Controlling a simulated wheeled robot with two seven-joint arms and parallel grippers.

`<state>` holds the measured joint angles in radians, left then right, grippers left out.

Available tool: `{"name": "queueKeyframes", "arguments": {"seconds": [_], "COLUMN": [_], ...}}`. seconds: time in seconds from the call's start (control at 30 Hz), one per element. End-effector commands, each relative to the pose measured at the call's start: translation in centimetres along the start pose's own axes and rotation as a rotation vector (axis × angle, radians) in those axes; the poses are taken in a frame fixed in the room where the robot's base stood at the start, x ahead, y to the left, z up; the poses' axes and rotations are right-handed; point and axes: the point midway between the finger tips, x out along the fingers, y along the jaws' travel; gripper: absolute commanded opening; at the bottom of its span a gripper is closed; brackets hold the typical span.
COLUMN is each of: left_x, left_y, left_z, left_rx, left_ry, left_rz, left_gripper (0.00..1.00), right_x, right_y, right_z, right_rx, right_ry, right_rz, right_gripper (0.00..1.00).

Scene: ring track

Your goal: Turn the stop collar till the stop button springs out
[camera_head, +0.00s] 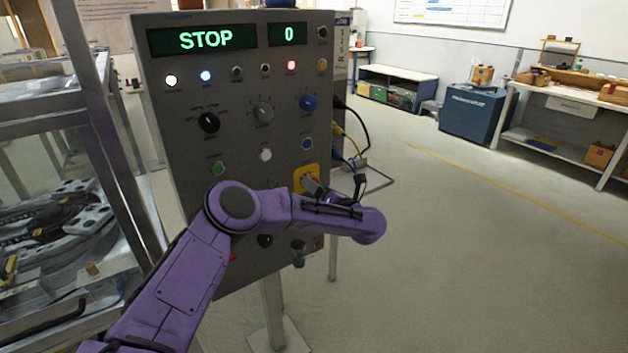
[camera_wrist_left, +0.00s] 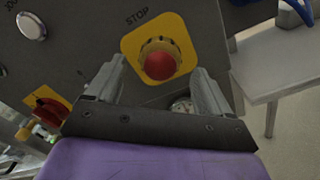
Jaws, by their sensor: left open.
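In the left wrist view the red stop button (camera_wrist_left: 160,64) sits inside a ribbed yellow stop collar (camera_wrist_left: 147,45) on a yellow plate (camera_wrist_left: 131,43) under the printed word STOP. My left gripper (camera_wrist_left: 160,75) is open, its two fingers on either side of the lower part of the plate, with nothing held between them. Whether the fingers touch the collar I cannot tell. In the head view my purple left arm reaches across the panel, and the yellow plate (camera_head: 312,171) shows above the wrist, its button mostly hidden. The display (camera_head: 205,39) reads STOP. My right gripper is not in view.
The grey control panel (camera_head: 180,110) carries several knobs and lamps, including a blue knob (camera_head: 308,103) and a green button (camera_head: 218,168). A red switch (camera_wrist_left: 48,105) is left of my gripper. Cables (camera_head: 352,130) hang at the panel's right edge. Floor to the right is clear.

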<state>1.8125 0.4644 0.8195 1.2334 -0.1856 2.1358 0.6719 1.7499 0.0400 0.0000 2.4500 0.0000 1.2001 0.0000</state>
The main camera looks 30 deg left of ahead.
Motion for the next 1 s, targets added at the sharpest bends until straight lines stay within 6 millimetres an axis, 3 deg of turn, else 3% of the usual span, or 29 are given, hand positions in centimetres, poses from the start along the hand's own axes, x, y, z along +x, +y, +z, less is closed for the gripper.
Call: {"name": "queueKeyframes", "arguments": {"seconds": [0.2, 0.47, 0.5, 0.67, 1.0], "left_x": [2.9, 3.2, 3.2, 3.2, 3.2], "left_y": [0.0, -0.1, -0.1, -0.1, -0.1], "left_z": [0.0, -0.1, -0.1, -0.1, 0.0], "left_rx": [0.004, 0.004, 0.004, 0.005, 0.039], "left_ry": [0.0, -0.001, -0.001, -0.002, -0.004], "left_rz": [-0.001, -0.001, -0.001, -0.001, -0.002], "left_gripper": [0.81, 0.81, 0.78, 0.26, 0.26], "right_x": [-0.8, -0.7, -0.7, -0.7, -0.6], "right_y": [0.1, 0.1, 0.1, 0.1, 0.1], "right_z": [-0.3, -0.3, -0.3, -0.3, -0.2], "right_rx": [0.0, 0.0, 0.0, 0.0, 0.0], "right_ry": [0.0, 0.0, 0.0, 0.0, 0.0], "right_rz": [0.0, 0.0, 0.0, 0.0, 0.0], "right_gripper": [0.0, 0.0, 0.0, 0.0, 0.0]}}
